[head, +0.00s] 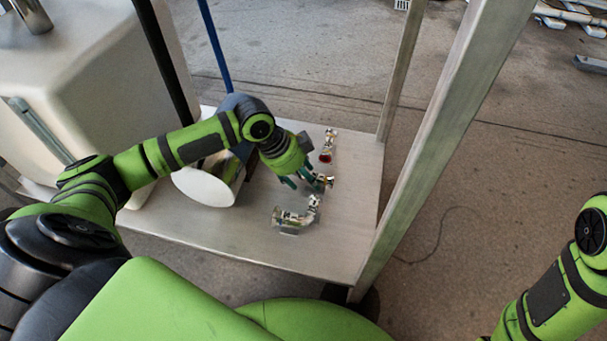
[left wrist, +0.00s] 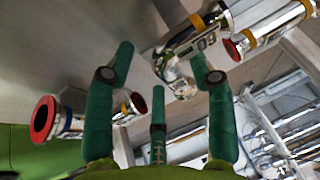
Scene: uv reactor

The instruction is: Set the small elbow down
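A small chrome elbow (head: 325,181) with a yellowish band is at the fingertips of my left gripper (head: 304,179), low over the metal table (head: 345,215). In the left wrist view, the green fingers of my left gripper (left wrist: 160,75) are spread apart. A shiny curved chrome fitting (left wrist: 178,70) shows beyond and between the fingertips, partly hidden by the right finger. I see no finger closed around it. My right arm enters at the right edge of the head view, but its gripper is outside the picture.
A chrome pipe assembly (head: 298,214) lies nearer me on the table. Another fitting (head: 328,146) with a red end lies farther back. A white cylinder (head: 205,186) is left of the gripper. Metal posts (head: 440,130) rise along the right side; the right tabletop is bare.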

